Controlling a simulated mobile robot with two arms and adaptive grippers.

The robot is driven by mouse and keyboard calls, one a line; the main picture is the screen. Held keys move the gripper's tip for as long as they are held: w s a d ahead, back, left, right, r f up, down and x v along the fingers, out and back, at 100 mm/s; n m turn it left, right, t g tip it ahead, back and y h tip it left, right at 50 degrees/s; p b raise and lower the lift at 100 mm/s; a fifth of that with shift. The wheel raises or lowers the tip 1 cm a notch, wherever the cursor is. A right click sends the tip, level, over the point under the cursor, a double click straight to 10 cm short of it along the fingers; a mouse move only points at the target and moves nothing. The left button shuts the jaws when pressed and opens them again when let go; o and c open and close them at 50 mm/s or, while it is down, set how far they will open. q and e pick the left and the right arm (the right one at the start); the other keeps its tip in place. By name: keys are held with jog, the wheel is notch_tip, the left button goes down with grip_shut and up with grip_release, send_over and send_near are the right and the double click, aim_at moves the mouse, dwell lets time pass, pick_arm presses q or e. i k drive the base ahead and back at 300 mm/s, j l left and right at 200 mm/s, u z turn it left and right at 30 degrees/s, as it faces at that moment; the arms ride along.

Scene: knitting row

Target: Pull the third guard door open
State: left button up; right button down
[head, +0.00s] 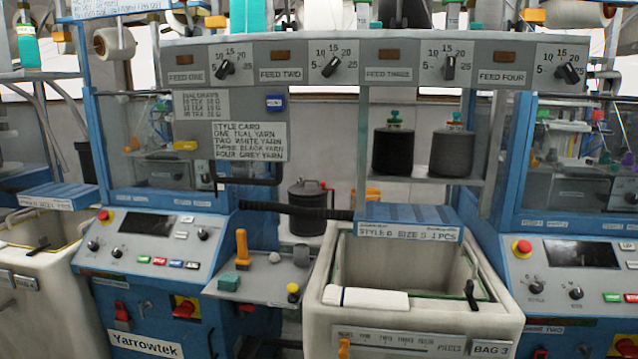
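Two blue-framed machines have clear guard windows. The left machine's guard window (155,140) and the right machine's guard window (580,160) both look closed, with machinery visible behind them. A black bar handle (262,181) sticks out near the left machine's right edge, under the style card. I cannot read a number on either guard, so I cannot tell which one is the third. Part of another machine (35,185) shows at the left edge. Neither of my grippers is in view.
A grey feed panel (360,52) with several dials spans the top. A white bin (415,318) stands in front centre, beside a small grey shelf (262,285) holding loose items. A black ribbed bar (295,210) crosses the gap.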

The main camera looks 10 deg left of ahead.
aim_at(93, 100)
jog(key=u, duration=1)
